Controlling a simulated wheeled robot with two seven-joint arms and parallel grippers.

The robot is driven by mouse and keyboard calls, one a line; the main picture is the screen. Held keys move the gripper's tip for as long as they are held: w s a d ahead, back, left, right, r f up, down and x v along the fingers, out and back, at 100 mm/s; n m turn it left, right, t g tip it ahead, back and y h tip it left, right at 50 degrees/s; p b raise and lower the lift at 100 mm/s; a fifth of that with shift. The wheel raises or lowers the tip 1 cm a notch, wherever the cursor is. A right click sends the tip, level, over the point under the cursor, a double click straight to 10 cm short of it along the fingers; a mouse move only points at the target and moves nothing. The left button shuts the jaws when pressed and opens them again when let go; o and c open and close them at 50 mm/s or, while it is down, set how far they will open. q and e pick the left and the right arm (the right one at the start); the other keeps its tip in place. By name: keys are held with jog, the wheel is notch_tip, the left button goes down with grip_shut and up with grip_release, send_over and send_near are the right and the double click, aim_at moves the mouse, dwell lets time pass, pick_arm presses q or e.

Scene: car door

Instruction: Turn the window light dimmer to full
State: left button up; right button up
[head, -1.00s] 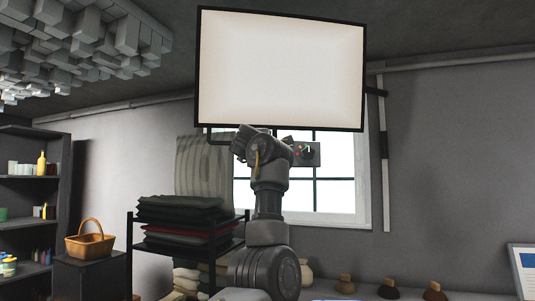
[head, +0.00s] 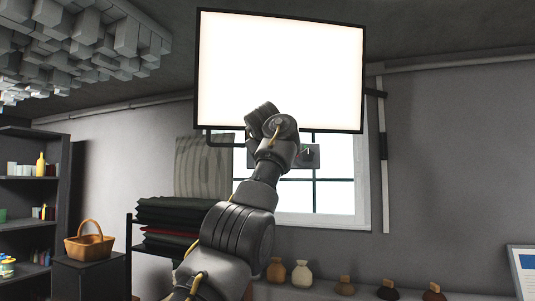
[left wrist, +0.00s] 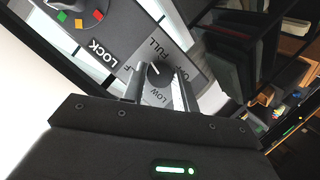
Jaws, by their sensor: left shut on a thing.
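The window light panel (head: 285,65) is a large rectangle in a black frame, glowing bright white in the head view. Below it, the grey control box (head: 308,157) shows partly behind my left arm. In the left wrist view, the round dark dimmer knob (left wrist: 157,75) sits on a grey plate (left wrist: 140,50) with FULL printed above it and LOW below. The knob's white mark points up and slightly left in that view. My left gripper (left wrist: 160,82) is shut on the knob, one finger on each side. In the head view its fingers are hidden. My right gripper is out of view.
A LOCK dial (left wrist: 88,18) with coloured marks sits beside the dimmer. A rack of folded dark cloths (head: 170,215), a wicker basket (head: 89,241) and a shelf (head: 30,185) stand to the left. Several small sacks line the bottom right.

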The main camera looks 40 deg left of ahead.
pick_arm(q)
jog(key=shift+w+d+f+m+g+y+p, duration=0.15)
jog(key=shift+m+g+y, duration=0.35)
jog(key=shift+m, duration=0.6)
jog(key=shift+a+m+g+y+p, duration=0.1)
jog(key=shift+m+g+y+p, duration=0.2)
jog(key=shift+m+g, duration=0.6)
jog(key=shift+m, duration=0.3)
jog(key=o, duration=1)
jog(key=shift+d, duration=0.1)
jog(key=b+v, duration=0.4)
jog(key=v, duration=0.6)
jog(key=shift+s+d, duration=0.25)
